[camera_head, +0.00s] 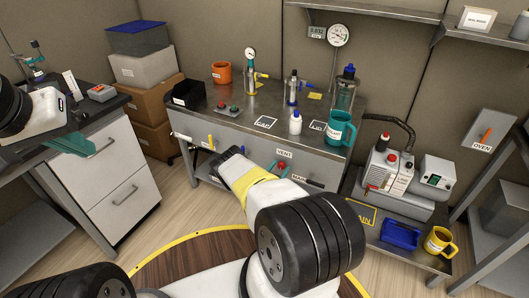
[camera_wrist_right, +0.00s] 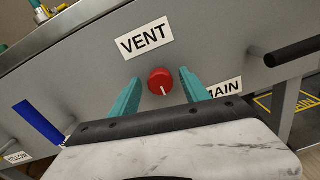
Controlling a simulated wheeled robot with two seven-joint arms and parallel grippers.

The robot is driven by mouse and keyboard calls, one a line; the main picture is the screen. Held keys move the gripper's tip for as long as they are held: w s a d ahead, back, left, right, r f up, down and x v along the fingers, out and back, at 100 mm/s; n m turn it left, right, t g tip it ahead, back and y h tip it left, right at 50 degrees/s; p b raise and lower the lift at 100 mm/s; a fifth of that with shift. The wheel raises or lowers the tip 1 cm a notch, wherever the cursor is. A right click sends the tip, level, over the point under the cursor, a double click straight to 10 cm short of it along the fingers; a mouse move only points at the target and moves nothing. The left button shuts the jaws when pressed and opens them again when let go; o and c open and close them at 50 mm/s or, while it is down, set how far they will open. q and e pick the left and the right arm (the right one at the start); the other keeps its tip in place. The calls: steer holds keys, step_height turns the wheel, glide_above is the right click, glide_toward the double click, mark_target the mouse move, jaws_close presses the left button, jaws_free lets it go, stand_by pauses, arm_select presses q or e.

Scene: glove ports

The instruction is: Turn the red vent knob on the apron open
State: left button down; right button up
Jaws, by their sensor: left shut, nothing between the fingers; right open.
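The red vent knob (camera_wrist_right: 160,80) is on the grey apron (camera_wrist_right: 215,45) under the VENT label (camera_wrist_right: 145,36). Its white pointer line points down, slightly right. My right gripper (camera_wrist_right: 160,79) is open, with one teal finger on each side of the knob; I cannot tell whether they touch it. The knob also shows in the head view (camera_head: 282,166), beyond my right arm.
A black handle (camera_wrist_right: 293,51) juts out right of the knob, near the MAIN label (camera_wrist_right: 224,88). A blue handle (camera_wrist_right: 38,121) is at the left. Above, the bench top (camera_head: 225,98) holds a teal mug (camera_head: 340,131), gauge and bottles. A lower shelf at right holds a pump (camera_head: 388,170).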

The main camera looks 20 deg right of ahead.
jaws_close()
